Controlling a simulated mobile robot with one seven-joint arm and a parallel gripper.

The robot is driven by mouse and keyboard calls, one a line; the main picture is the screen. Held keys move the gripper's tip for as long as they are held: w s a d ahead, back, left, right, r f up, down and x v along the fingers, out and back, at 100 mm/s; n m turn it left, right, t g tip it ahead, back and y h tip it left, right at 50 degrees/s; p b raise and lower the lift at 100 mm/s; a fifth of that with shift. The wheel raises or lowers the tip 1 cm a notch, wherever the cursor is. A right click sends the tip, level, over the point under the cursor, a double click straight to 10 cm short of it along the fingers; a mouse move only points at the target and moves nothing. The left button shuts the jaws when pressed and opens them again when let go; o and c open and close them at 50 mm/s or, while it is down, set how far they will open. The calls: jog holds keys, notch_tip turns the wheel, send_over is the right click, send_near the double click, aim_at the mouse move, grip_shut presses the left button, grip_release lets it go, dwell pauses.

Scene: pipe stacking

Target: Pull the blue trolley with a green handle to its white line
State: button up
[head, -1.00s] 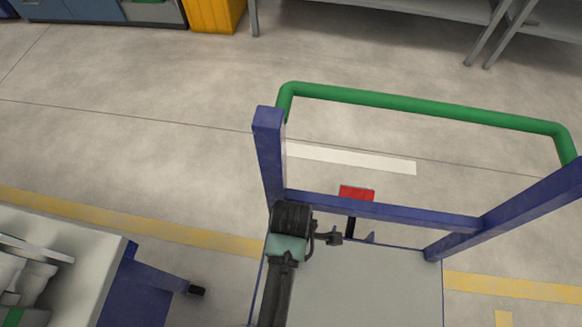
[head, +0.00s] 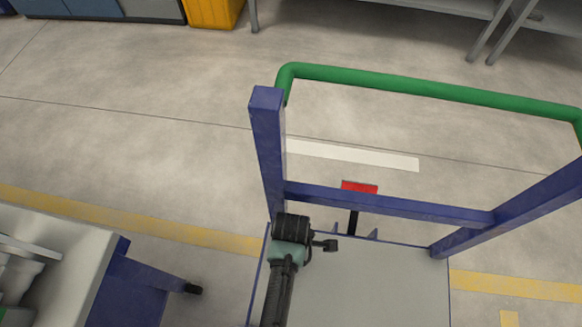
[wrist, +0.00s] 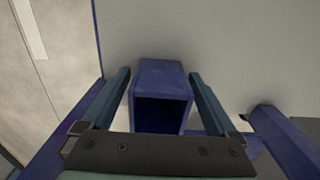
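The blue trolley stands before me in the head view, with a blue frame (head: 390,203), a grey deck (head: 385,290) and a green handle (head: 430,90) along its far top. The white line (head: 355,155) lies on the floor and shows through the frame, beyond the crossbar. In the wrist view my gripper (wrist: 160,74) has its two fingers either side of a hollow blue tube (wrist: 163,75) of the trolley, with narrow gaps at both sides. In the head view my wrist is low by the left post; the fingers are hidden.
A red pedal-like piece (head: 360,187) shows just behind the crossbar. A blue-framed cart with a light top (head: 85,270) stands close at the left. A yellow bin (head: 213,12) and grey shelves (head: 430,9) stand at the back. The floor between is clear.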

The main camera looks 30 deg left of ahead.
grip_shut()
dwell(0.4)
